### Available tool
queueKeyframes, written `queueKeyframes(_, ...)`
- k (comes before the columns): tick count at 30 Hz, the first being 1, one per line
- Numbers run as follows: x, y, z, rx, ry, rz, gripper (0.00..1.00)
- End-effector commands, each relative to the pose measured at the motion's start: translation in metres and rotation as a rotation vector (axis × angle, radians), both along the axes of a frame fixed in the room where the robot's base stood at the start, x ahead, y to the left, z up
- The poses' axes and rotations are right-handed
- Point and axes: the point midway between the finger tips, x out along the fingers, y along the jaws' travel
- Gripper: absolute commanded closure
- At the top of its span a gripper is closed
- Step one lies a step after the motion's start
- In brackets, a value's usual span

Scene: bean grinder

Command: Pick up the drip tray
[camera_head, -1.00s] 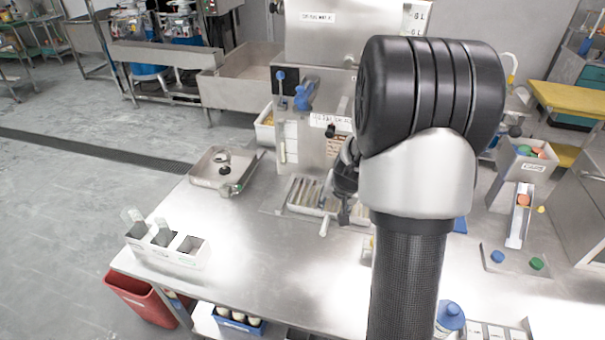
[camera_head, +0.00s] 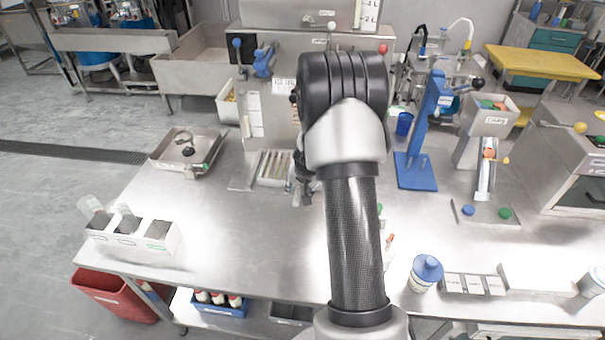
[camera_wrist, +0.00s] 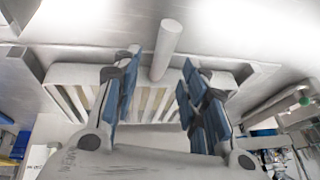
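The drip tray (camera_head: 268,166) is a pale slatted tray at the foot of the grinder, on the steel table. Its slats and rim also show in the wrist view (camera_wrist: 68,75), with a round handle (camera_wrist: 167,45) sticking out from it. My gripper (camera_wrist: 160,76) is open, one blue-padded finger on each side of the handle. A gap shows between the handle and both fingers. In the head view my gripper (camera_head: 301,188) is at the tray's right front, and my arm hides part of this area.
The grinder (camera_head: 262,115) stands right behind the tray. A blue stand (camera_head: 416,170) is to the right. A metal tray (camera_head: 165,165) and a white box with compartments (camera_head: 125,238) are to the left.

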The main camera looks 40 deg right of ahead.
Motion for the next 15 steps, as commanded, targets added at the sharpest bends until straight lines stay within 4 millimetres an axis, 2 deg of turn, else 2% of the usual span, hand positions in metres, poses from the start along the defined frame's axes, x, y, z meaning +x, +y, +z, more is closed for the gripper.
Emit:
queueKeyframes(1, 0.004, -0.002, -0.01, 0.001, 0.002, 0.0, 0.61)
queueKeyframes(6, 0.012, -0.007, -0.029, 0.0, 0.001, 0.001, 0.61)
queueKeyframes(15, 0.014, -0.008, -0.031, 0.0, 0.001, 0.001, 0.61)
